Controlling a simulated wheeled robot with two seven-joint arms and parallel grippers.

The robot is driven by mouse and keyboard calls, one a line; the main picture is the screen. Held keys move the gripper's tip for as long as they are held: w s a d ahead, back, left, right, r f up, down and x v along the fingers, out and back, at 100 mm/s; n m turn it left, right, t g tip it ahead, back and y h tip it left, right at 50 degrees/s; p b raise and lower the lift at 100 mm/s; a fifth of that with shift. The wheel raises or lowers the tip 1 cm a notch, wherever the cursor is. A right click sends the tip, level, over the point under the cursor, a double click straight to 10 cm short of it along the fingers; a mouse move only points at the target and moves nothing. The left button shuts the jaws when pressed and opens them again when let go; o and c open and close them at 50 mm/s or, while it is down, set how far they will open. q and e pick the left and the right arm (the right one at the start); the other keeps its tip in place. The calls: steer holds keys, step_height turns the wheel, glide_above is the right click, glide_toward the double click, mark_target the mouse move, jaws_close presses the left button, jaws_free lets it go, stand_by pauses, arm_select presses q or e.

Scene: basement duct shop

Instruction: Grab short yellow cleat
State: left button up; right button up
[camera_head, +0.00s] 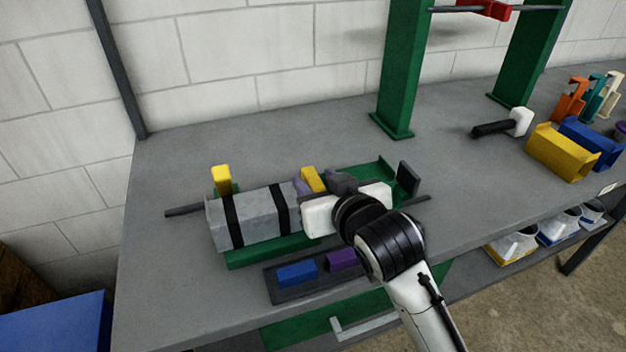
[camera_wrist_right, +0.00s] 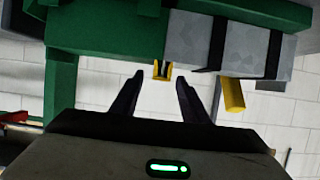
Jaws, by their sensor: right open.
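A yellow cleat (camera_head: 313,180) stands at the back edge of the grey duct piece (camera_head: 258,213), towards its right end. In the right wrist view this cleat (camera_wrist_right: 161,69) looks short and shows just beyond and between my fingertips. A second yellow cleat (camera_head: 221,178) stands at the duct's left end; in the wrist view it (camera_wrist_right: 233,95) looks longer and lies outside my fingers. My right gripper (camera_head: 321,182) is open over the right part of the duct fixture, its fingers (camera_wrist_right: 160,77) either side of the short cleat. Contact is not visible. My left gripper is not in view.
The duct has black straps and rests on a green fixture (camera_head: 275,250). A dark tray (camera_head: 315,286) with blue and purple blocks lies in front. A mallet (camera_head: 518,122), yellow bin (camera_head: 560,152) and blue bin (camera_head: 592,140) are at right. Green posts (camera_head: 400,75) rise behind.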

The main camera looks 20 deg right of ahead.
steer(key=x, duration=0.2)
steer(key=shift+w+f, duration=0.15)
steer(key=shift+w, duration=0.15)
jaws_close()
